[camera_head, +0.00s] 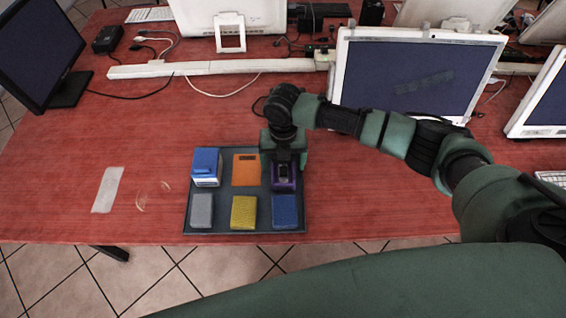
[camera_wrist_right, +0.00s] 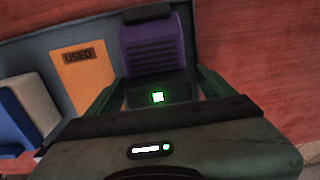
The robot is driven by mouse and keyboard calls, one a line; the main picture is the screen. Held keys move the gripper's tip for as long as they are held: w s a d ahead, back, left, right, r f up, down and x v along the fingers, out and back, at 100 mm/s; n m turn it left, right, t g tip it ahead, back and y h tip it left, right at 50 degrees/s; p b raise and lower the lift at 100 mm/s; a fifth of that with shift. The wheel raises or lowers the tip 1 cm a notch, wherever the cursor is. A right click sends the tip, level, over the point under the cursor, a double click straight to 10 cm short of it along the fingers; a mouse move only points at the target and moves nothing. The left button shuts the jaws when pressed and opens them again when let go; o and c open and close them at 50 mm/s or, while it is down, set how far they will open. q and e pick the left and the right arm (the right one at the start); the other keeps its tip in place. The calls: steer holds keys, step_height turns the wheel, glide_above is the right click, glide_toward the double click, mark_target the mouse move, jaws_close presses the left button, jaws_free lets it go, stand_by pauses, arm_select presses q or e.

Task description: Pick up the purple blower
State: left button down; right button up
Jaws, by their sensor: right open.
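The purple blower (camera_head: 284,185) sits in the back right part of a dark grey tray (camera_head: 189,221) on the red table. In the right wrist view the purple blower (camera_wrist_right: 154,48) has dark ribs and a dark block at its near end with a lit green square. My right gripper (camera_head: 285,163) is over the blower, pointing down, and partly hides it. In the wrist view the right gripper (camera_wrist_right: 158,88) is open, with one finger on each side of the blower's near end. I cannot tell whether the fingers touch it. My left gripper is not in view.
The tray also holds an orange item (camera_head: 246,170) marked "USED", a blue-and-white box (camera_head: 206,167), a grey block (camera_head: 202,211), a yellow block (camera_head: 243,212) and a blue block (camera_head: 285,211). Monitors (camera_head: 415,78) and cables stand behind.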

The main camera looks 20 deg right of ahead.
steer(key=c, duration=1.8)
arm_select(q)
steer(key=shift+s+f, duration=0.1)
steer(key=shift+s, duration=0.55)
arm_select(e)
steer(key=shift+r, duration=0.1)
steer(key=shift+r, duration=0.1)
